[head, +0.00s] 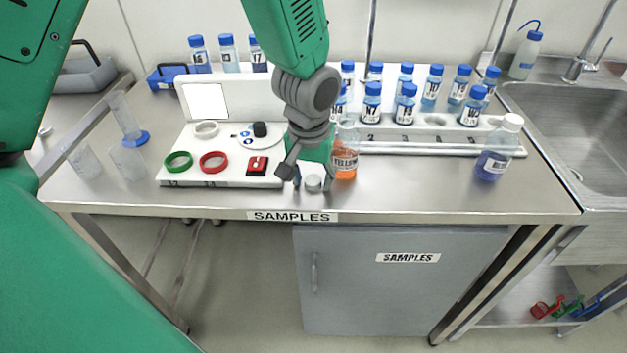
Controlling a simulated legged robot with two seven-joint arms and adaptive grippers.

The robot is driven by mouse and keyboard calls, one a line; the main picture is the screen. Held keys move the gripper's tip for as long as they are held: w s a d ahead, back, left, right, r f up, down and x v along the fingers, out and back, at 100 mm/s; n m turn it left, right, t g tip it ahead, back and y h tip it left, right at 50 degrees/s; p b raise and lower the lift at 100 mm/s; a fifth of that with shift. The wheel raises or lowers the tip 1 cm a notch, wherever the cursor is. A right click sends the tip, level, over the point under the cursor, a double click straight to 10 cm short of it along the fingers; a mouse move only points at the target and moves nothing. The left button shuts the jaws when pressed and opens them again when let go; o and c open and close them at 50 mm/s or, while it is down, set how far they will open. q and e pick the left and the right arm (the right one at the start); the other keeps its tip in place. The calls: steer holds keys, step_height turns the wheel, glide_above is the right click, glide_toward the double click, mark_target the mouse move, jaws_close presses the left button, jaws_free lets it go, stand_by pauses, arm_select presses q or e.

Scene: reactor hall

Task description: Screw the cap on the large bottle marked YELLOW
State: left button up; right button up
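The large bottle marked YELLOW (345,162) stands upright on the steel bench, holding orange liquid. Its top shows no cap, and my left gripper partly overlaps it in the picture. A small pale grey cap (313,184) is at the bench front, just left of the bottle. My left gripper (312,178) points down over this cap, its fingers spread on either side, with a gap visible between fingers and cap. Whether the fingertips touch the bench is hard to tell. My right gripper is not in view.
A white tray (174,184) with green and red rings lies left of the gripper. Clear glassware (127,160) stands farther left. A rack (480,138) of blue-capped bottles is behind. A white-capped bottle with blue liquid (494,158) stands right. The bench between is clear.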

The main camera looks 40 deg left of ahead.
mark_target(308, 179)
arm_select(q)
steer(key=shift+a+f, duration=0.1)
steer(key=shift+a, duration=0.65)
steer(key=shift+s+a+f, duration=0.1)
steer(key=shift+a, duration=0.2)
steer(key=c, duration=0.4)
steer(key=shift+a, duration=0.15)
steer(key=shift+c, duration=0.2)
steer(key=shift+d, duration=0.7)
steer(key=shift+d+r, duration=0.1)
steer(key=shift+r, duration=0.4)
step_height(308, 179, up, 9)
steer(key=p, duration=0.1)
steer(key=shift+r, duration=0.15)
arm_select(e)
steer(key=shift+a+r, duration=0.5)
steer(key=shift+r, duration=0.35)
